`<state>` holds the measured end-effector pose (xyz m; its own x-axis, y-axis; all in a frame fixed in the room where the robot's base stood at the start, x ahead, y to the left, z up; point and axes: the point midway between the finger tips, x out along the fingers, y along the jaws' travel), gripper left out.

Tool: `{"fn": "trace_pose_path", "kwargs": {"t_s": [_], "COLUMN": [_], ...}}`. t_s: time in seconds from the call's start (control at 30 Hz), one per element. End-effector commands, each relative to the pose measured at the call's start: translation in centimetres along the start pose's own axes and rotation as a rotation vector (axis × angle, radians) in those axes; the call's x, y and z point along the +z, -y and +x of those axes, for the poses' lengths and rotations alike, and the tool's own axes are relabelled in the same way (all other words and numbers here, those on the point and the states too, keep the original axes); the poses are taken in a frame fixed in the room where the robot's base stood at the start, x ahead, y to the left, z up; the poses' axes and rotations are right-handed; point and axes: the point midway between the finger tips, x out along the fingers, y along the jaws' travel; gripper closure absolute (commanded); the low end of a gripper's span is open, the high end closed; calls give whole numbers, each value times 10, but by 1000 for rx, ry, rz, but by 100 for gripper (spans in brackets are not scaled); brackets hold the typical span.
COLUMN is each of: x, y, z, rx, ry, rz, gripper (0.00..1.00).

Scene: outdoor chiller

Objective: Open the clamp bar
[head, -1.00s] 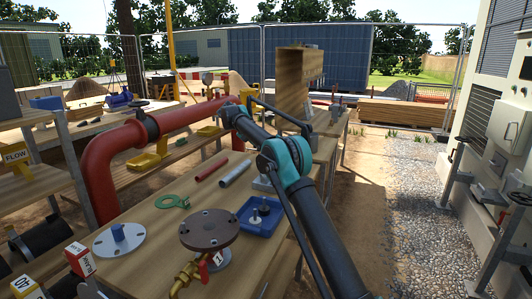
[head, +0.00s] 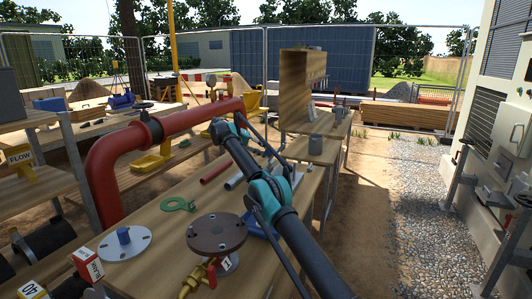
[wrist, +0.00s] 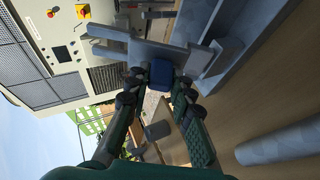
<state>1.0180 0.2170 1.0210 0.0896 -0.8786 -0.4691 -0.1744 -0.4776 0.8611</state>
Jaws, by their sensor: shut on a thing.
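In the wrist view my gripper (wrist: 160,98) is closed around a small dark blue block (wrist: 159,74), a finger on each side. The block sits against a flat grey metal bar (wrist: 150,50), which appears to be the clamp bar. The bar lies beside a grey channel-shaped bracket (wrist: 235,42) on the wooden bench. I cannot tell from this view how far the bar is raised. In the head view my arm reaches over the bench, and its links largely hide the gripper and the clamp.
The bench holds a brown flange disc (head: 217,234), a grey flange with a blue plug (head: 124,243), a green ring (head: 180,204) and a red rod (head: 214,172). A red pipe (head: 100,180) arches at left. Gravel (head: 430,220) lies open at right.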

Motion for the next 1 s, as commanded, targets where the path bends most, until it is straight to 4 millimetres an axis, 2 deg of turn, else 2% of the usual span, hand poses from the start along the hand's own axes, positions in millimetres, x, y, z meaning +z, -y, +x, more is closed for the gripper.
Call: {"fn": "trace_pose_path", "kwargs": {"t_s": [0.5,0.53,0.7,1.0], "x": [2,2,1,1], "y": [1,2,1,0], "z": [0,0,0,0], "rx": [7,7,7,7], "ry": [5,5,3,2], "rz": [-6,-6,-5,-4], "gripper": [100,77,57,57]}}
